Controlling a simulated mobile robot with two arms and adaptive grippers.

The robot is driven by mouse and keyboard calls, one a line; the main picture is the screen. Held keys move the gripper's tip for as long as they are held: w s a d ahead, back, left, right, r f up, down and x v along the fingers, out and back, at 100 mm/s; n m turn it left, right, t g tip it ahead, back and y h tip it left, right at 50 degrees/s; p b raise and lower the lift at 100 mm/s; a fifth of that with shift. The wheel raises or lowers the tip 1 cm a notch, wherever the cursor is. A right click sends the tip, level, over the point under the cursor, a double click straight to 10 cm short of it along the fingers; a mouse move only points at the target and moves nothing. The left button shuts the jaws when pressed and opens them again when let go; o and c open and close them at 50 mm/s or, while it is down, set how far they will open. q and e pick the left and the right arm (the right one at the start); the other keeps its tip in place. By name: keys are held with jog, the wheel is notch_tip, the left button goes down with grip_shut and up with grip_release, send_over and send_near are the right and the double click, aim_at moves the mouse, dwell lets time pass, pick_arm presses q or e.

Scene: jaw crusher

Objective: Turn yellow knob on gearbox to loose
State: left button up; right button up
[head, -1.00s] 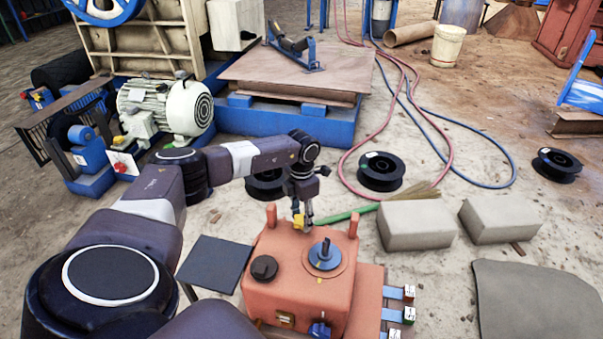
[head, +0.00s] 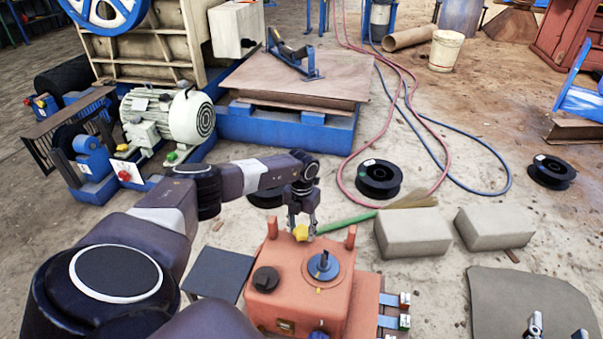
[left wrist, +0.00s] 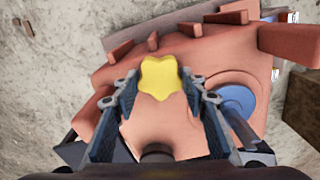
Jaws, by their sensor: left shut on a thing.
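The orange gearbox (head: 284,305) stands on the ground at the lower middle of the head view. The yellow knob (head: 300,232) is on its top, towards the far edge. In the left wrist view, the star-shaped yellow knob (left wrist: 160,77) sits between the fingertips of my left gripper (left wrist: 160,84). My left gripper (head: 301,225) is shut on the knob from above, and its fingers partly cover it in the head view. My right gripper (head: 556,332) shows only its fingertips at the lower right edge; they are apart with nothing visible between them.
A blue round fitting (head: 323,266) and a black cap (head: 266,279) are on the gearbox top, near the knob. Two orange posts rise beside it. Concrete blocks (head: 413,232) lie to the right. A grey mat (head: 520,300) lies at lower right. Black spools and hoses lie behind.

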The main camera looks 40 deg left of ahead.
aim_at(301, 232)
pick_arm(q)
jog(key=shift+w+n+p, duration=0.1)
jog(key=shift+n+p, duration=0.25)
jog(key=shift+n, duration=0.25)
pick_arm(e)
jog(key=shift+s+d+f+g+h, duration=0.25)
jog(key=shift+f+g, duration=0.25)
jog(key=shift+f, duration=0.4)
jog(key=shift+s+d+f+g, duration=0.15)
jog(key=shift+s+f+g, duration=0.25)
jog(key=shift+f, duration=0.55)
jog(key=shift+s+d+f+g+h, duration=0.2)
jog(key=shift+f+g, duration=0.4)
jog(key=shift+f, duration=0.3)
pick_arm(q)
jog(key=o, duration=1.2)
jog(key=shift+c, duration=0.2)
notch_tip(301, 232, up, 12)
